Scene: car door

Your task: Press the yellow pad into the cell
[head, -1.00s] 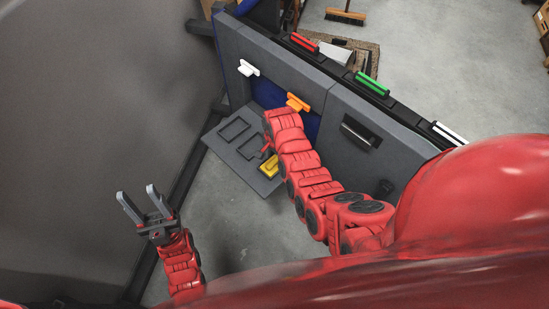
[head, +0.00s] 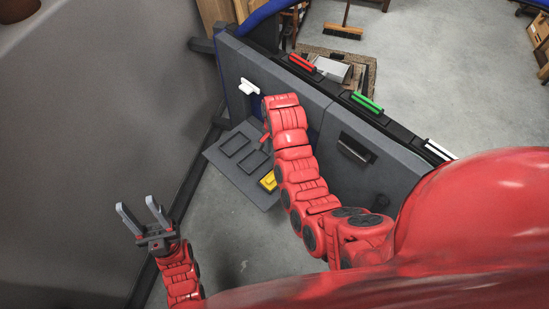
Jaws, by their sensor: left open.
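The yellow pad (head: 269,180) lies at the right end of a grey panel (head: 215,155) low beside the car door, partly covered by my right arm. Dark-edged rectangular cells (head: 235,144) show in the panel to the left of the pad. My right arm reaches over the door's inner side, and its gripper is hidden behind the arm. A small red part shows beside the arm above the panel; I cannot tell what it is. My left gripper (head: 139,213) is open and empty, well to the left of the panel, with its fingers pointing up in the picture.
The grey car door (head: 375,179) stands upright across the middle. A white handle (head: 249,87) is on its face. A red bar (head: 302,63), a green bar (head: 368,104) and a white bar (head: 440,149) sit along its top.

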